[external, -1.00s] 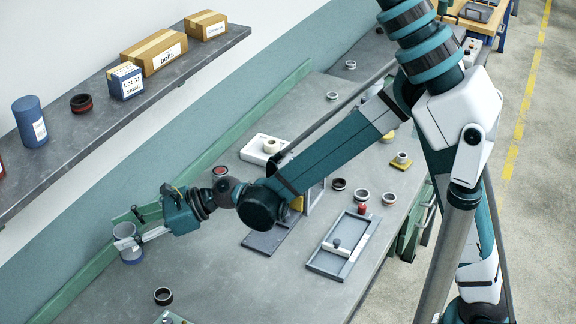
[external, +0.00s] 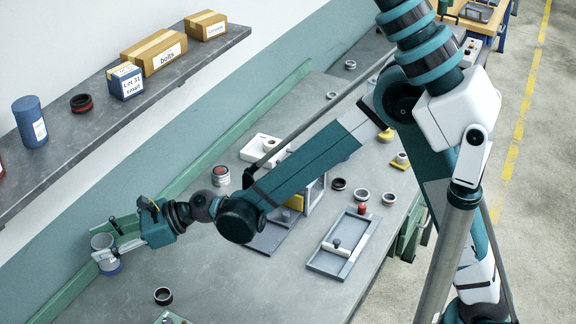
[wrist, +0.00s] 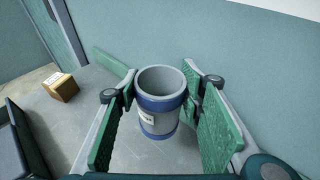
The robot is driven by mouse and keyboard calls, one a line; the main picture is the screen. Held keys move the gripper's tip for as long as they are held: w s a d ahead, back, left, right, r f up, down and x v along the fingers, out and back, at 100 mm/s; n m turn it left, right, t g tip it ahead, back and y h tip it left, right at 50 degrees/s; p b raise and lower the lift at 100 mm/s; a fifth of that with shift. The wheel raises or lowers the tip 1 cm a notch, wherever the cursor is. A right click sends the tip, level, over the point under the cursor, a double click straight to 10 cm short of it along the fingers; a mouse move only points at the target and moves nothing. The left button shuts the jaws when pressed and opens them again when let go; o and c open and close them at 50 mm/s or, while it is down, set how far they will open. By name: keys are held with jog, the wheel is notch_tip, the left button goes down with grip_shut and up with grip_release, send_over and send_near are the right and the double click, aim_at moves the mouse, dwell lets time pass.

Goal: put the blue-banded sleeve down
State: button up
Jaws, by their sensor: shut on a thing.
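The blue-banded sleeve (external: 105,251) is a grey open-topped cylinder with blue bands, at the left end of the bench near the back green rail. In the wrist view the sleeve (wrist: 160,100) stands upright between the green finger pads, with a small white label on its side. My gripper (external: 106,255) is shut on it, a finger on each side; the gripper also shows in the wrist view (wrist: 160,92). I cannot tell whether the sleeve's base touches the bench.
A dark ring (external: 163,296) lies on the bench to the right of the sleeve. A grey tray (external: 343,243) lies further right. A wall shelf (external: 60,150) with boxes hangs above. A small brown box (wrist: 61,88) shows at left in the wrist view.

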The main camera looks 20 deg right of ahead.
aim_at(111, 266)
jog(key=shift+f+b, duration=0.45)
jog(key=shift+f, duration=2.2)
jog(key=shift+f, duration=0.1)
jog(key=shift+f+b, duration=0.45)
jog(key=shift+f, duration=1.3)
jog(key=shift+f, duration=0.15)
jog(key=o, duration=0.9)
jog(key=shift+r, duration=0.2)
jog(key=p+v, duration=0.1)
jog(key=v, duration=1.1)
jog(key=shift+p, duration=0.35)
